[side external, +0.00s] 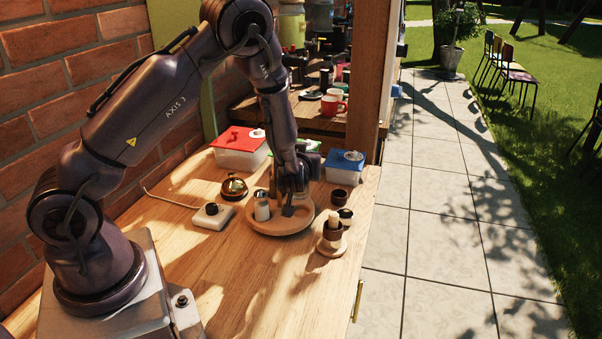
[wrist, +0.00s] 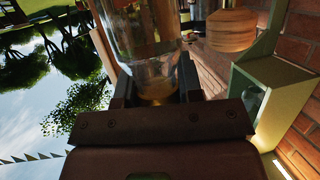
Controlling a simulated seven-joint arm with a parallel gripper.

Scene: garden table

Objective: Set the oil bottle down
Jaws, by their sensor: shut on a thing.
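The oil bottle (wrist: 150,40) is clear glass with some amber liquid at one end. In the wrist view it sits between the two fingers of my gripper (wrist: 155,84), which is shut on it. In the side view my gripper (side external: 289,206) points down over the right part of a round wooden tray (side external: 283,229). There the gripper hides most of the bottle, so I cannot tell whether it touches the tray. A pale shaker with a silver top (side external: 262,208) stands in the tray left of my gripper.
A brass bell (side external: 234,188) and a white block with a dark knob (side external: 212,215) are left of the tray. A wooden grinder (side external: 333,236) and small dark cups (side external: 340,197) are right. Lidded boxes, red (side external: 240,150) and blue (side external: 345,167), stand behind. The front tabletop is clear.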

